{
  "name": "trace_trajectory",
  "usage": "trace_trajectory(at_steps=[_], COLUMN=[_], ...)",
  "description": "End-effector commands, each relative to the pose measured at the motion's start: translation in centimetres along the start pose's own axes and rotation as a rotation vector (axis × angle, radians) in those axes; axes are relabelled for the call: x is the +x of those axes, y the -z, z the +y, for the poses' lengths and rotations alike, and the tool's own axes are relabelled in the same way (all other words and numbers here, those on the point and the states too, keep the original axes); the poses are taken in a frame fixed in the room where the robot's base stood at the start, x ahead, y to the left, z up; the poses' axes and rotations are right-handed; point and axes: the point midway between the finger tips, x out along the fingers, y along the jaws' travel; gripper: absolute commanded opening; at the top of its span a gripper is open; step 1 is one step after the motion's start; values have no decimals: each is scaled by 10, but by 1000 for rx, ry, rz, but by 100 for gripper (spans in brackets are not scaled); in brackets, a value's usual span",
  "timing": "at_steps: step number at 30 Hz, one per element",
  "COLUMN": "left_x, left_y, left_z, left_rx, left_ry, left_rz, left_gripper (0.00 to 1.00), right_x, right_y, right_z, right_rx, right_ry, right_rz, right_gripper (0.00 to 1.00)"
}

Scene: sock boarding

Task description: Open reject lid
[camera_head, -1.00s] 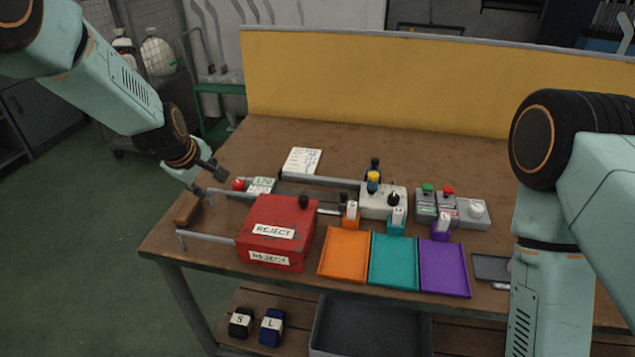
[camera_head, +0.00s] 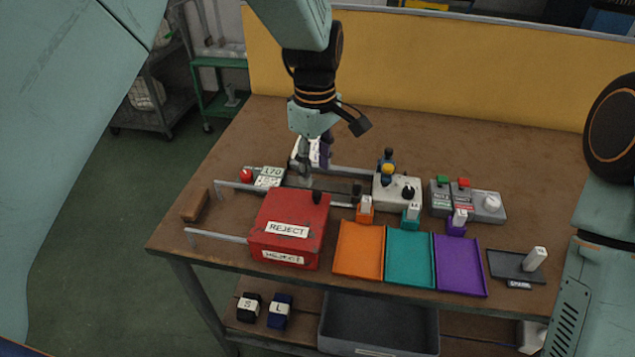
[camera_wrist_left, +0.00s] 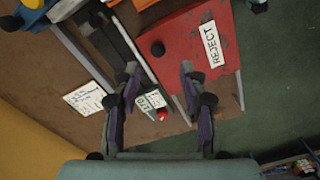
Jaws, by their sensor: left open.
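The red reject box (camera_head: 287,245) stands at the table's front left with its lid (camera_head: 290,212) down. A black knob (camera_head: 317,197) sits on the lid near its back right corner. My left gripper (camera_head: 326,163) is open and empty, behind and above the lid, pointing down. In the left wrist view my open fingers (camera_wrist_left: 160,75) spread on either side of the view's middle. There the knob (camera_wrist_left: 157,48) shows just beyond the fingertips, apart from them, on the red lid (camera_wrist_left: 196,42). My right arm shows at the right edge, but its gripper is out of view.
Metal rails (camera_head: 215,236) run beside the box. A display (camera_head: 270,176) and red button (camera_head: 246,175) lie at the back left.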

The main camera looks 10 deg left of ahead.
Motion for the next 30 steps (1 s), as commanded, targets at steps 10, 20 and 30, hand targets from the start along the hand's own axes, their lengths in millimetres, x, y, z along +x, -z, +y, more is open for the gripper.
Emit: trace_trajectory(at_steps=[10, 20, 30], left_x=[52, 60, 60], left_y=[2, 3, 3], left_z=[0, 2, 3], left_rx=[-1, 3, 3], left_ry=[-1, -2, -2], left_rz=[-1, 0, 0], left_gripper=[43, 43, 21], right_x=[7, 7, 7], right_y=[0, 0, 0], right_z=[0, 0, 0], right_rx=[0, 0, 0], right_ry=[0, 0, 0], right_rz=[-1, -1, 0], right_gripper=[40, 40, 40])
